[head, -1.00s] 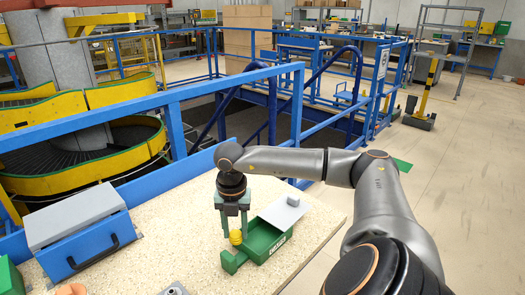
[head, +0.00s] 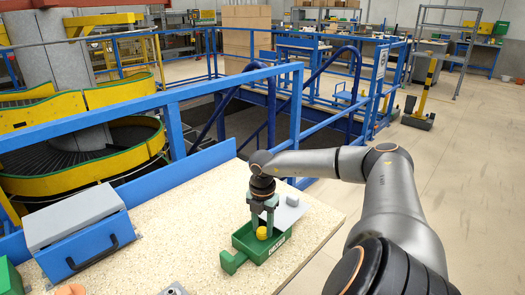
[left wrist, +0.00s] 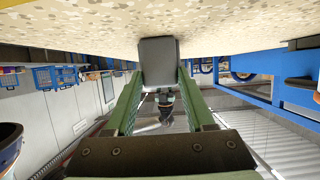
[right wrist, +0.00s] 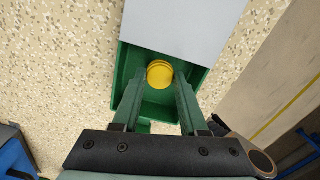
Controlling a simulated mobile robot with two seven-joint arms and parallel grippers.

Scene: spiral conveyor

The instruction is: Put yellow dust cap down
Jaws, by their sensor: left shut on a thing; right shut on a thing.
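The yellow dust cap (head: 262,233) is held between the fingertips of my right gripper (head: 263,222), which is shut on it. The cap is over the open green box (head: 249,255) on the speckled bench. In the right wrist view the cap (right wrist: 160,73) shows between the fingers (right wrist: 160,80), inside the outline of the green box (right wrist: 200,90). I cannot tell whether it touches the box floor. My left gripper (left wrist: 159,80) is shut on a grey block (left wrist: 158,60), by the bench underside or edge. It is not in the head view.
A blue case with a grey lid (head: 85,240) stands at the left of the bench (head: 165,225). Blue railings (head: 180,130) run behind it. The bench between case and box is clear.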

